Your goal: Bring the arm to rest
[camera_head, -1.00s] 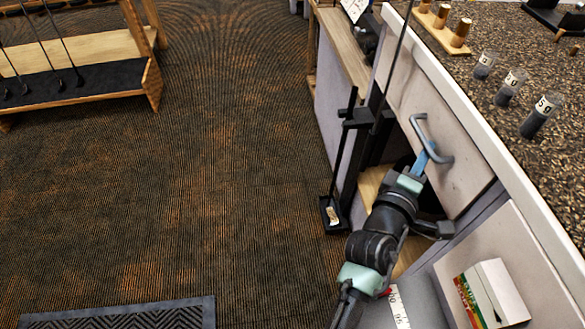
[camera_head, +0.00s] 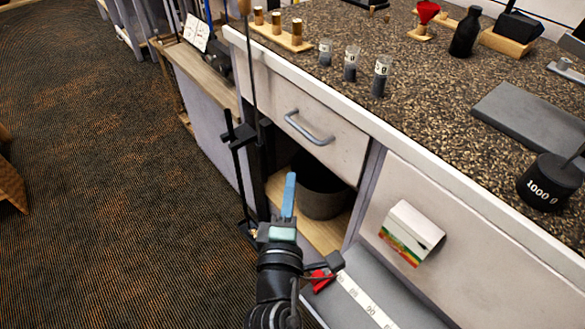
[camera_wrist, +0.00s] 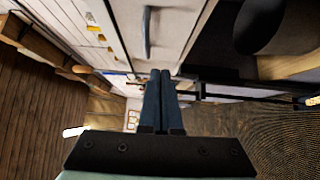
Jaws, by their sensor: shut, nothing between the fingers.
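My gripper (camera_head: 289,195) is in front of the open compartment under the drawer, with its blue fingers pointing up toward the counter. The fingers are shut together and hold nothing; the wrist view shows them side by side (camera_wrist: 160,100). The drawer handle (camera_head: 309,128) is above and to the right of the fingertips, apart from them in the head view. The handle also shows in the wrist view (camera_wrist: 147,35), beyond the fingers. The drawer (camera_head: 345,150) looks shut.
A dark bin (camera_head: 322,190) stands in the compartment behind my gripper. A golf club (camera_head: 250,75) stands upright in a black holder to the left. A box (camera_head: 411,232) is on the cabinet front at right. Small jars (camera_head: 350,63) stand on the counter (camera_head: 420,100). Carpet (camera_head: 110,200) is clear at left.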

